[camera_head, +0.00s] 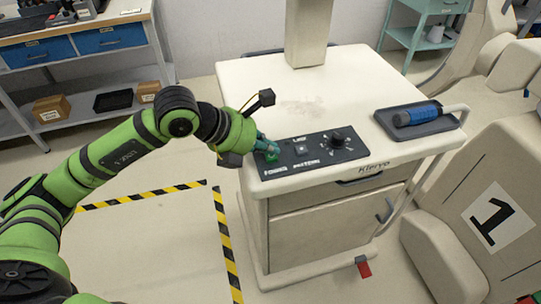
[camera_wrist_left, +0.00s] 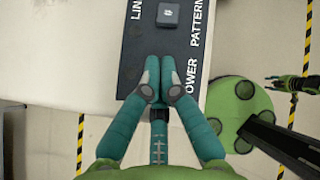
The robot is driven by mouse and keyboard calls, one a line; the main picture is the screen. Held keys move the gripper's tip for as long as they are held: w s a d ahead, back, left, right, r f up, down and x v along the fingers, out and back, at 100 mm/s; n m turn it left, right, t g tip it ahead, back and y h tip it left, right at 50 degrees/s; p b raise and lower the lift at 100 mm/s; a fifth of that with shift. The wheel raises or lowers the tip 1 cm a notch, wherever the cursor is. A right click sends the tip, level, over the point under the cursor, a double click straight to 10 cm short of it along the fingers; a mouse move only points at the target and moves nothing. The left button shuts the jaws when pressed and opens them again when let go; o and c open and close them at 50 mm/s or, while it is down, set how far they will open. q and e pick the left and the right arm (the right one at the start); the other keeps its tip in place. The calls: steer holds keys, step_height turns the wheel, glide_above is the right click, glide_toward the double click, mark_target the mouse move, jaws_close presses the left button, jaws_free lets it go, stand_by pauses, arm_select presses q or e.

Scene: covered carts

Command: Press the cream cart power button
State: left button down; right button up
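The cream cart (camera_head: 330,90) stands in the middle of the head view. A black control panel (camera_head: 318,150) with a square key, a knob and white lettering lies along its front edge. My left gripper (camera_head: 268,148) is over the panel's left end, by the POWER label. A green patch (camera_head: 272,156) shows at its fingertips; I cannot tell whether they touch it. In the left wrist view the teal fingers (camera_wrist_left: 160,88) are together, with nothing seen between them, and hide the power button's spot.
A dark tray with a blue-handled tool (camera_head: 416,114) lies on the cart's right side. A bench with blue drawers (camera_head: 110,38) is at the back left. Striped tape (camera_head: 228,245) marks open floor.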

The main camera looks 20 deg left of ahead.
mark_target(268, 157)
arm_select(q)
steer(key=shift+f, duration=0.3)
stand_by(0.5)
steer(key=shift+r, duration=0.65)
steer(key=shift+r, duration=0.1)
steer(key=shift+r+p, duration=1.6)
steer(key=shift+r, duration=1.35)
